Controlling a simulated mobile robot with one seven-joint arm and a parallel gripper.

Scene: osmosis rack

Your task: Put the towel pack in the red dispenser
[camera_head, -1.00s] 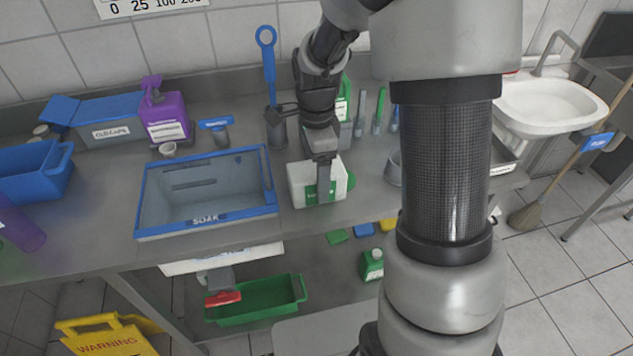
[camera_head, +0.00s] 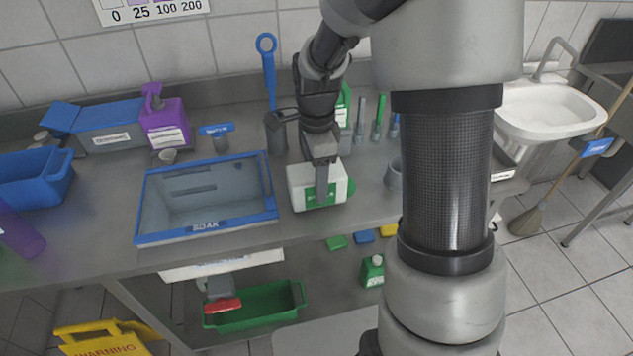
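The likely towel pack is a white box with a green label (camera_head: 300,190), at the front edge of the steel counter, right of the blue-rimmed soak tray. My gripper (camera_head: 322,185) points down over it from above. One finger lies across the pack's near face, over the green label. The other finger is hidden behind the pack, so I cannot tell whether the gripper is shut on it. The pack looks slightly tilted; whether it touches the counter is unclear. I see no red dispenser in this view.
The soak tray (camera_head: 207,227) is close on the left. A grey cup (camera_head: 394,178) stands to the right, with green-handled tools (camera_head: 378,118) behind. A sink (camera_head: 545,108) is at far right. Below, a green bin (camera_head: 262,318) has a red item (camera_head: 222,305) at its edge.

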